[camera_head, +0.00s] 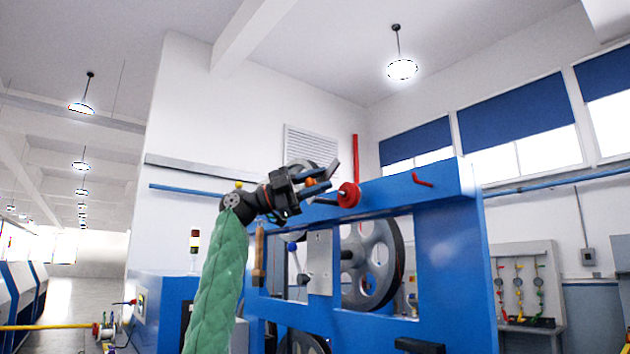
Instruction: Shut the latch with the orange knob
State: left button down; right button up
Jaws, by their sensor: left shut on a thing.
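My left gripper (316,188), at the end of my green-sleeved arm, is at the upper left of the blue machine frame (455,260). Its dark fingers are shut on the orange knob (310,181), which shows as a small orange patch between them. The latch itself is mostly hidden behind the gripper, so I cannot tell its position. My right gripper is not in view.
A red round knob (348,195) on the top beam is just right of my gripper. A red handle (422,180) stands further right. A large grey pulley wheel (372,264) sits inside the frame. A wooden-coloured handle (259,256) hangs below the gripper.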

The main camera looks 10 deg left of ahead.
pick_arm(q)
jog(key=f+m+y, duration=0.1)
jog(key=m, duration=0.1)
jog(key=f+m+g+y+p, duration=0.1)
jog(key=y, duration=0.1)
jog(key=m+y+p, duration=0.1)
jog(key=m, duration=0.1)
jog(key=shift+s+d+f+m+y, duration=0.3)
jog(key=shift+f+y, duration=0.1)
jog(key=shift+f, duration=0.2)
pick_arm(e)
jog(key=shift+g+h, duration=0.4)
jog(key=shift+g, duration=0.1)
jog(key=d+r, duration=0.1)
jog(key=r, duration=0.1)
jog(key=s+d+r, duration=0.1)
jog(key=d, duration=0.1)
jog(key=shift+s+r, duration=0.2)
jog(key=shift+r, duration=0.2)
pick_arm(q)
jog(key=shift+d+f+g, duration=0.1)
jog(key=shift+f+g, duration=0.1)
jog(key=shift+g, duration=0.1)
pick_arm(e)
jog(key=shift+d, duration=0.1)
pick_arm(q)
jog(key=c, duration=1.2)
grip_release()
jog(key=shift+a, duration=0.2)
